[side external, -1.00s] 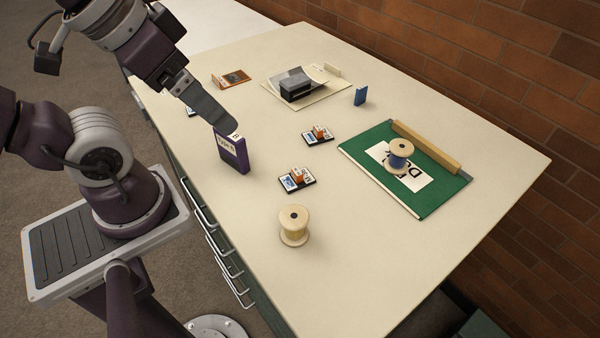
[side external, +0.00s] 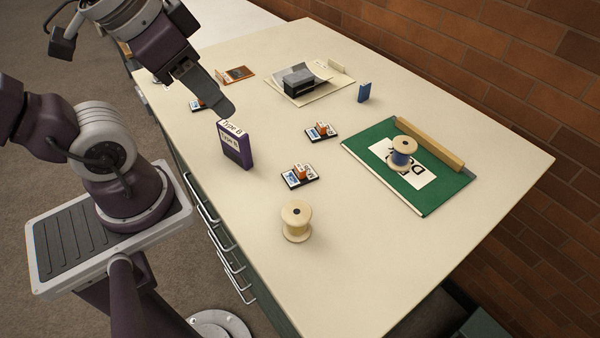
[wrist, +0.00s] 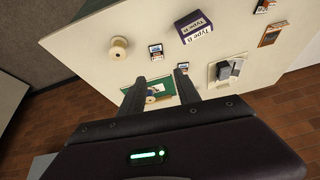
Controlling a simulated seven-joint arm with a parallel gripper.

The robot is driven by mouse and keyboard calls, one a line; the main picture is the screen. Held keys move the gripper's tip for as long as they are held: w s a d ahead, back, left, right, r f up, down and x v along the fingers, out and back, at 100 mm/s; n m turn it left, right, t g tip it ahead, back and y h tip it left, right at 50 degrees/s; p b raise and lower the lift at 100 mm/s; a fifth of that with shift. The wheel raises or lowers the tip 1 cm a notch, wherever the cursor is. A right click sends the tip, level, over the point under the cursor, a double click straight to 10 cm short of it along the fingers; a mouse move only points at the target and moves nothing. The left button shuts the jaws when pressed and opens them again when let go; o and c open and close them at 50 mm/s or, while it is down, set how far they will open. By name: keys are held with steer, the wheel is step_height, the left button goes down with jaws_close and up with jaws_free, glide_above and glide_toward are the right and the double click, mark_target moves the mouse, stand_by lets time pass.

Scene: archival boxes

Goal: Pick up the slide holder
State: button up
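I cannot tell for certain which object is the slide holder. Small black flat pieces with blue-and-white pictures and orange blocks look like candidates: one at the front (side external: 300,175), one farther back (side external: 321,131) and one at the left (side external: 197,105), partly behind my gripper. Two also show in the wrist view (wrist: 156,50), one of them near the right fingertip (wrist: 182,67). My gripper (side external: 226,108) is above the table, just behind a purple "Type B" box (side external: 236,150). In the wrist view my gripper (wrist: 160,85) has its fingers apart with nothing held.
A bare spool (side external: 296,222) stands at the front. A green board (side external: 434,188) holds a blue-wound spool (side external: 402,152) and a wooden bar (side external: 432,146). A tray (side external: 325,92) with a dark box, a brown card (side external: 238,74) and a blue block (side external: 364,92) are farther back. The front right is clear.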

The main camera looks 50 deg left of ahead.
steer(key=w+f+m+g, duration=0.2)
steer(key=w+f+m, duration=0.1)
steer(key=w+m, duration=0.35)
steer(key=m+g, duration=0.3)
steer(key=m, duration=0.9)
glide_above(300, 167)
steer(key=f, duration=1.2)
steer(key=shift+w+a+f, duration=0.1)
steer(key=shift+a+f, duration=0.05)
steer(key=shift+a, duration=0.2)
steer(key=f, duration=0.6)
steer(key=shift+d+f, duration=0.35)
jaws_close()
